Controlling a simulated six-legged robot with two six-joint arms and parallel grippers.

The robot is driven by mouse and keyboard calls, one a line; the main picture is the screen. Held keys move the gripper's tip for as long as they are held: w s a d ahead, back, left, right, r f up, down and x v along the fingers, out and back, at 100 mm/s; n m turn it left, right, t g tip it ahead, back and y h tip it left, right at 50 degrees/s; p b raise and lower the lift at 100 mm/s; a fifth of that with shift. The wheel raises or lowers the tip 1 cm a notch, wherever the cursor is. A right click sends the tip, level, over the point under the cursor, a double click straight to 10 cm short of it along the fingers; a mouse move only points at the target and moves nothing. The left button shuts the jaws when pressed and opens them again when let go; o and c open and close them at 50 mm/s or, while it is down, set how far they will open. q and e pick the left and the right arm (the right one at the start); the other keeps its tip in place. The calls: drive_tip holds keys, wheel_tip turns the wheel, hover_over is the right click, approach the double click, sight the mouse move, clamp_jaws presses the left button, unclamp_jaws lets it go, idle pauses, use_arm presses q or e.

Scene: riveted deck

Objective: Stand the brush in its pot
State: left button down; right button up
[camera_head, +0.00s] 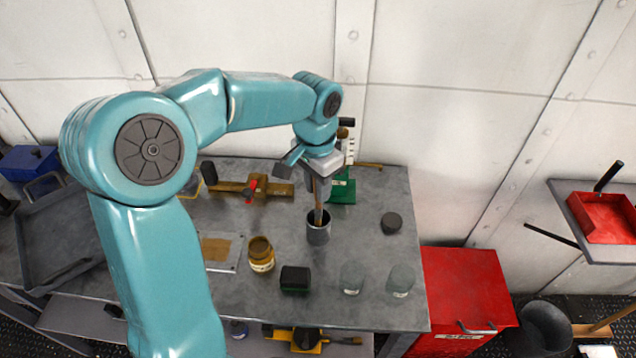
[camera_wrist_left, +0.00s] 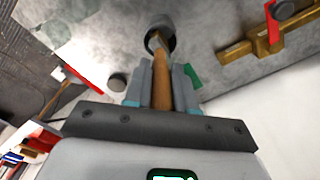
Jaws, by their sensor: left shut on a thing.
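The brush (camera_head: 318,203) has a brown wooden handle and stands close to upright. My left gripper (camera_head: 314,178) is shut on its handle, above the pot. The pot (camera_head: 318,233) is a dark grey cylinder standing on the grey bench. The brush's lower end goes into the pot's mouth in the head view; how deep is hidden. In the left wrist view the handle (camera_wrist_left: 161,88) runs between the fingers of my left gripper (camera_wrist_left: 162,82) to the pot (camera_wrist_left: 158,28), its far end inside the rim outline. My right gripper is out of view.
A brass tool (camera_head: 262,187) and a green-based instrument (camera_head: 342,190) lie behind. A red cabinet (camera_head: 465,290) stands right.

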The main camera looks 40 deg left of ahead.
sight(318, 207)
use_arm(q)
drive_tip(key=shift+f+b, duration=1.6)
drive_tip(key=shift+f, duration=0.6)
drive_tip(key=c, duration=0.9)
unclamp_jaws()
drive_tip(key=shift+o, duration=0.2)
drive_tip(key=shift+r, duration=0.1)
drive_tip(key=r, duration=0.5)
drive_tip(key=r+p, duration=0.1)
drive_tip(key=r, duration=1)
drive_tip(key=shift+s+r+p, duration=0.1)
drive_tip(key=shift+s+p, duration=0.2)
